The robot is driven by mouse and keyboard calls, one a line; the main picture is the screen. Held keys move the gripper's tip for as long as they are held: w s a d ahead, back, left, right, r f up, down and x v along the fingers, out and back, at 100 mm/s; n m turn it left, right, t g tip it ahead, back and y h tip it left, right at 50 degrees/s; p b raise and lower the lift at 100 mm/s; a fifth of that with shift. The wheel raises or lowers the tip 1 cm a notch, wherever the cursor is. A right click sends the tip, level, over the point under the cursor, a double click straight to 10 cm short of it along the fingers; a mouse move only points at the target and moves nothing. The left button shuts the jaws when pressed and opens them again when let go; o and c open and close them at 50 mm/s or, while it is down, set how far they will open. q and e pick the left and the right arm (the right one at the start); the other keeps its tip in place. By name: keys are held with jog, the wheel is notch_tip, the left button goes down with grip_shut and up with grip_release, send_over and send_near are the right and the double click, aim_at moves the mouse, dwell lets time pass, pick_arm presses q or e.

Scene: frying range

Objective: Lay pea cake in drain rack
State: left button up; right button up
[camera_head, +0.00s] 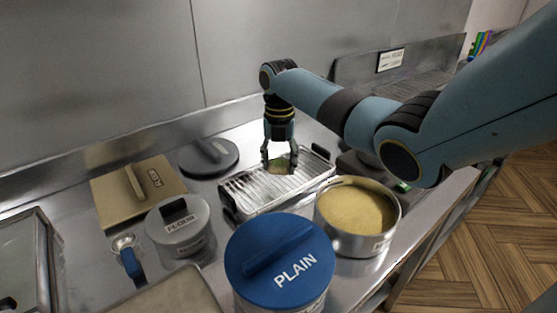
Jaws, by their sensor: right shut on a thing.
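My right gripper (279,162) points down over the drain rack (243,191). It is shut on a small greenish-brown piece, the pea cake (280,165), which shows between the fingertips. The cake is over the rack's right half; I cannot tell whether it touches the wires. The rack is a silver wire tray with dark handles at its ends, and its visible left part is bare. My left gripper is not in view.
A blue PLAIN lid (277,252) on a tub stands in front of the rack. An open pot of yellow contents (355,207) is close at its right. A grey FLOUR tin (178,225), a dark round lid (208,157) and a tan lidded box (128,193) stand left.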

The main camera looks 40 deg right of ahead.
jog(key=shift+w+f+b, duration=0.1)
jog(key=shift+f+b, duration=0.3)
jog(key=shift+f, duration=0.55)
jog(key=o, duration=0.9)
jog(key=shift+o, duration=0.2)
jog(key=shift+r, duration=0.25)
notch_tip(320, 180, up, 12)
jog(key=shift+f, duration=0.2)
